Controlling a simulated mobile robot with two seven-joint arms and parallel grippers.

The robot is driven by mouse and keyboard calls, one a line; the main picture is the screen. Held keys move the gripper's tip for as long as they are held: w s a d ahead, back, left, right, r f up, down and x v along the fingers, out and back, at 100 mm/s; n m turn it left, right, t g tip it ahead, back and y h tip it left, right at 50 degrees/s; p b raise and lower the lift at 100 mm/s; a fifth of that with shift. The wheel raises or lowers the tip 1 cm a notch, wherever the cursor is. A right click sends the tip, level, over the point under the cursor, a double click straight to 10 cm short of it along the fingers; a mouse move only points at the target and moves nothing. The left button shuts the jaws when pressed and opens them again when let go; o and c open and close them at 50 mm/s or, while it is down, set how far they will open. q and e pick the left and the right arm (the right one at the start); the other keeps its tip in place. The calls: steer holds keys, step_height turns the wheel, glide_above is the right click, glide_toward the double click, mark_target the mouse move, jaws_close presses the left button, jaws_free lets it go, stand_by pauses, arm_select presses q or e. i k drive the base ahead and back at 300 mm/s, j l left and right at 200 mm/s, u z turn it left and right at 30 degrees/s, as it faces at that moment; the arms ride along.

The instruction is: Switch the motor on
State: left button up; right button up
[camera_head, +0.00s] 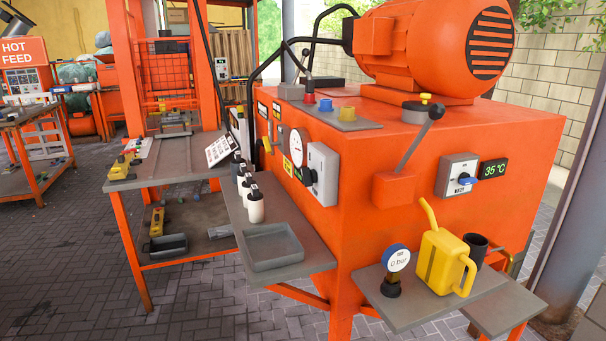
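The large orange motor (432,48) with a black slotted end lies on top of the orange machine cabinet (400,130). A grey switch box (322,173) with a dark knob is on the cabinet's left face, beside a round white dial (297,143). A second grey box (457,175) with a blue handle is on the right face, beside a display (494,168) reading 35 °C. The lettering is too small to tell which switch belongs to the motor. Neither of my grippers shows in the head view.
A black-knobbed lever (417,138) sticks out of the right face. The front shelf (425,302) holds a 0 bar gauge (396,259), a yellow can (445,258) and a dark cup (475,248). The left shelf holds white bottles (255,205) and a grey tray (272,246).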

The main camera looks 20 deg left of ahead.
mark_target(309, 177)
steer(key=i+j, duration=0.1)
steer(key=j, duration=0.4)
steer(key=i+j+z, duration=0.15)
steer(key=j, duration=0.85)
steer(key=i+z, duration=0.05)
